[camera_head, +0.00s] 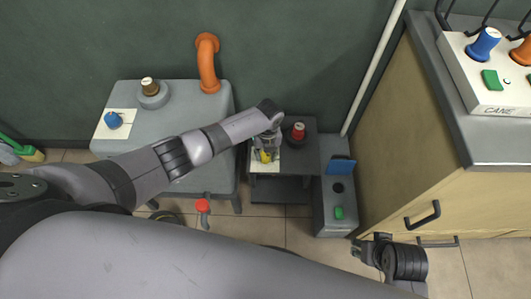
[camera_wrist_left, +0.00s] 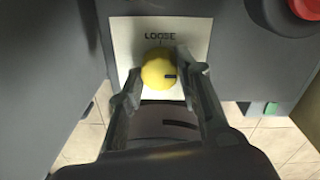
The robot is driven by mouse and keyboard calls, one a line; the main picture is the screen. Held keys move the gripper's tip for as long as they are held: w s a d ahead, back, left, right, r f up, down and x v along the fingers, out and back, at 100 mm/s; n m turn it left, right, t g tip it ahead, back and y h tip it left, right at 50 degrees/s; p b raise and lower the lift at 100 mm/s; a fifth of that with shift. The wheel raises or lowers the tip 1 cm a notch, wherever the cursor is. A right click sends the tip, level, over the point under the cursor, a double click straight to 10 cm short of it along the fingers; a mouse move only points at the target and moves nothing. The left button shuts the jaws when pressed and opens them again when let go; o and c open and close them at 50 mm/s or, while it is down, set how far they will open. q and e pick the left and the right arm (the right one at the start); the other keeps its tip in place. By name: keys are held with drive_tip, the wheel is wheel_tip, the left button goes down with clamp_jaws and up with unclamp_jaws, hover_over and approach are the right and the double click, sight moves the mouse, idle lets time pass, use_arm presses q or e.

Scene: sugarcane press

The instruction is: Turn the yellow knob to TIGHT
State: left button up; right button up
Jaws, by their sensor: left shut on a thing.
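The yellow knob (camera_wrist_left: 158,70) sits on a white plate (camera_wrist_left: 122,42) on the dark press. The plate reads LOOSE above the knob, with a small tick below the word. A dark mark on the knob's face points to the right in the wrist view. No TIGHT label shows; the lower plate is hidden by my gripper. My left gripper (camera_head: 266,150) reaches down to the knob (camera_head: 265,157); its two fingers (camera_wrist_left: 157,86) are shut on the knob's sides. My right gripper (camera_head: 368,250) is at the lower right, away from the knob, partly seen.
A red knob (camera_head: 298,131) stands just right of my left gripper. A grey box with a green button (camera_head: 339,213) is further right. A grey machine (camera_head: 190,100) with an orange pipe (camera_head: 208,62) stands left. A wooden cabinet (camera_head: 400,130) fills the right.

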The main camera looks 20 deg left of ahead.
sight(267, 155)
use_arm(q)
drive_tip(key=shift+m, duration=0.4)
drive_tip(key=o, duration=1.1)
drive_tip(key=shift+o, duration=0.2)
wheel_tip(267, 155, up, 12)
drive_tip(key=shift+d, duration=0.2)
drive_tip(key=shift+w, duration=0.1)
